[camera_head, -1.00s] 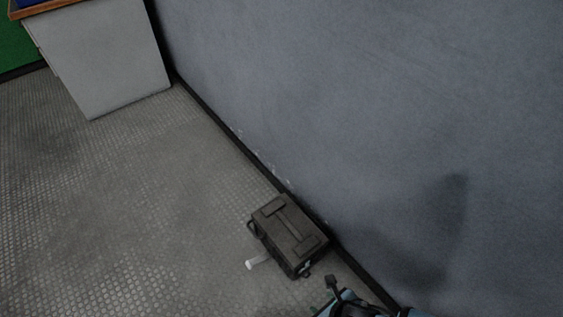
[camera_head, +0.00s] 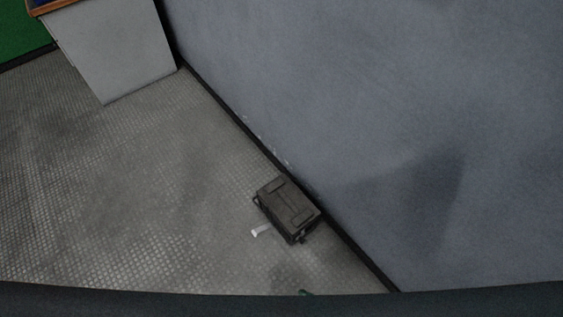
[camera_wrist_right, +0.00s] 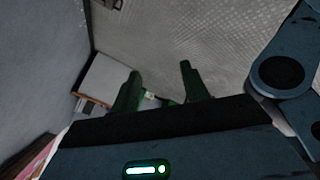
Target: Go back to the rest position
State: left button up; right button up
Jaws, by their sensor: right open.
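My right gripper (camera_wrist_right: 158,85) shows in the right wrist view, its two dark green fingers apart with nothing between them but the patterned floor beyond. My left gripper is not in view.
A pale cabinet (camera_head: 110,50) stands at the upper left. The floor (camera_head: 120,200) at left is clear.

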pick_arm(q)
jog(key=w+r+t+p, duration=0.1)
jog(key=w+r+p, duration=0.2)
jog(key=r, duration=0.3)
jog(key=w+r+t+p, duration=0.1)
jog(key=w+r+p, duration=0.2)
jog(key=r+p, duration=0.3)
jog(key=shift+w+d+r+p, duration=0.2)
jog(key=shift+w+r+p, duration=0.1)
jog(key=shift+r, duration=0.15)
pick_arm(e)
jog(key=s+d+r+m+t+h, duration=0.1)
jog(key=s+d+r+m+h, duration=0.1)
jog(key=d+r+m, duration=0.5)
jog(key=s+d+r+m+t+h, duration=0.1)
jog(key=s+d+r+m+h, duration=0.1)
jog(key=d+r+m, duration=0.5)
jog(key=shift+s+d+r+m+t, duration=0.35)
jog(key=shift+s+r+m, duration=0.2)
jog(key=shift+s+m, duration=0.3)
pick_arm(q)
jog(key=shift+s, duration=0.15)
